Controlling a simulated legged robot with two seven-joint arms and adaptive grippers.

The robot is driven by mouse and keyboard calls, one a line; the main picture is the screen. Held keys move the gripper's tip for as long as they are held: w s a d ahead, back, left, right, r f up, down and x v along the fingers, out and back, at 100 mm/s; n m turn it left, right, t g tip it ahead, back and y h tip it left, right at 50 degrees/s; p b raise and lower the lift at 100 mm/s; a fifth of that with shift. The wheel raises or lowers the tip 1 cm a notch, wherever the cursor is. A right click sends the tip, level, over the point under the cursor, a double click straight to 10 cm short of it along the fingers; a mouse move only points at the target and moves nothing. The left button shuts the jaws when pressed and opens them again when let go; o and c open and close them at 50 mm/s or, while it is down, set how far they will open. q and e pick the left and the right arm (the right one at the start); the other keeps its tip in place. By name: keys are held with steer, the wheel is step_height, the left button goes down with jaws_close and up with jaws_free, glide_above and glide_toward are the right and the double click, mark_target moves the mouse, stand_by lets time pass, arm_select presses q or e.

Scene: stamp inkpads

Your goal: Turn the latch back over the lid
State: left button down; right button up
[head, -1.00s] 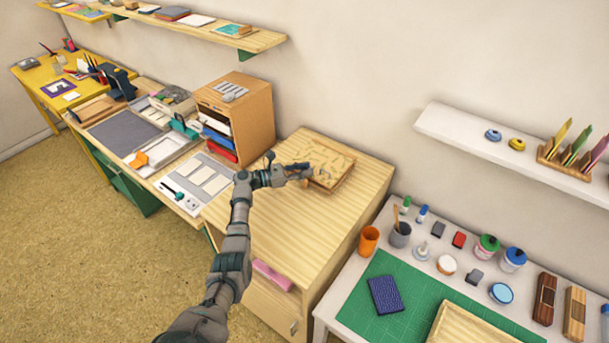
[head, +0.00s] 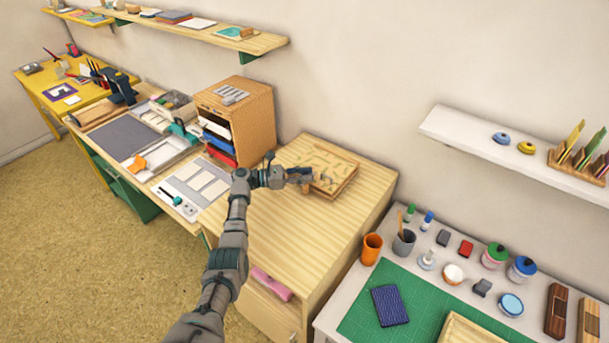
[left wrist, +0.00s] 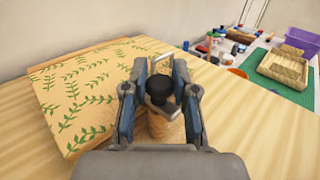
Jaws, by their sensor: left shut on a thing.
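The box (head: 345,180) has a patterned lid and sits on the wooden cabinet top. In the left wrist view its lid (left wrist: 75,98), tan with green leaf sprigs, lies to the left of my fingers. My left gripper (head: 312,177) is at the near left side of the box. In the left wrist view it is shut on the latch (left wrist: 161,88), which shows as a dark round knob with a light metal bit above a tan stub. The fingers hide part of the latch, and how far it overlaps the lid cannot be told. My right gripper is out of view.
The wooden cabinet top (head: 265,228) is clear around the box. A drawer unit (head: 252,118) stands behind to the left. A white table with a green mat (head: 365,322), an orange cup (head: 371,249) and several small pots is to the right.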

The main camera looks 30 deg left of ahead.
arm_select(q)
steer(key=c, duration=1.1)
jaws_free()
steer(key=shift+d+f, duration=0.15)
steer(key=shift+f, duration=0.2)
steer(key=shift+o, duration=0.8)
steer(key=shift+w, duration=0.2)
steer(key=shift+s+r, duration=0.1)
steer(key=shift+r, duration=0.05)
steer(key=shift+s+a, duration=0.2)
steer(key=shift+a, duration=0.2)
steer(key=v, duration=1.1)
steer(key=shift+w+a, duration=0.1)
steer(key=shift+a, duration=0.1)
